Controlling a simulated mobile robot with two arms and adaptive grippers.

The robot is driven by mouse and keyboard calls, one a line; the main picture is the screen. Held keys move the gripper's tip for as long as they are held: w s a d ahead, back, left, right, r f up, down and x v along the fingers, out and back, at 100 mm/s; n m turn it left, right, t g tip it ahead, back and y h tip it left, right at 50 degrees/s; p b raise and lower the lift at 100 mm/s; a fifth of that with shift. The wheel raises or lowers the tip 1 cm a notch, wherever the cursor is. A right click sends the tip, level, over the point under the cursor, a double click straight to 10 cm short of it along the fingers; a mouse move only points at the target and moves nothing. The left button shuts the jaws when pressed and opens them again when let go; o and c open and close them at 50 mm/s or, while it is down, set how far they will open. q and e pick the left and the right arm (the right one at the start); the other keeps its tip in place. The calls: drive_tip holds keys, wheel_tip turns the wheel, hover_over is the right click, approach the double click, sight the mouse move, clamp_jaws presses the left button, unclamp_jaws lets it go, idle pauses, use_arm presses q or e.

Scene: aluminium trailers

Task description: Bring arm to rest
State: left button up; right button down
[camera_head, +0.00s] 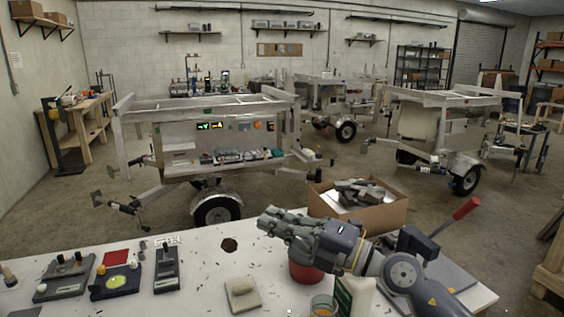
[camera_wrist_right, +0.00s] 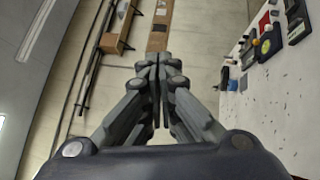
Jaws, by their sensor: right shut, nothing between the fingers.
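My right gripper (camera_head: 278,222) is held above the white table, with its arm coming in from the right. Its fingers point left and are closed together with nothing between them. In the right wrist view the closed fingertips (camera_wrist_right: 158,62) meet in the middle of the picture. A red container (camera_head: 305,271) stands on the table below the gripper, partly hidden by it. My left gripper shows in neither view.
The white table (camera_head: 215,285) holds several devices at its left, a beige block (camera_head: 242,293) and a glass (camera_head: 323,305). A cardboard box (camera_head: 385,215) stands behind my right arm. Aluminium trailers (camera_head: 215,135) stand beyond on open floor.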

drive_tip(key=d+f+m+t+h, duration=0.3)
drive_tip(key=d+m+t+h, duration=0.85)
drive_tip(key=m, duration=0.85)
drive_tip(key=s+d+f+m+g+h, duration=0.2)
drive_tip(key=d+f+m+h, duration=0.25)
drive_tip(key=f, duration=0.35)
drive_tip(key=s+d+f+m+g+h, duration=0.3)
drive_tip(key=d+f+m, duration=0.15)
drive_tip(key=f, duration=0.35)
drive_tip(key=s+f+m+g+y, duration=0.1)
drive_tip(key=s+f+g, duration=0.5)
drive_tip(key=s+f, duration=0.55)
drive_tip(key=s+f+g+y, duration=0.1)
drive_tip(key=s+f+g, duration=0.65)
drive_tip(key=s, duration=0.75)
wheel_tip(320, 180, down, 25)
drive_tip(key=s, duration=0.1)
drive_tip(key=s+d+f, duration=0.2)
drive_tip(key=s+f, duration=0.7)
drive_tip(key=s+d+f+g, duration=0.1)
drive_tip(key=s+f, duration=0.7)
drive_tip(key=f, duration=0.1)
drive_tip(key=shift+s+d, duration=0.35)
drive_tip(key=shift+d, duration=0.05)
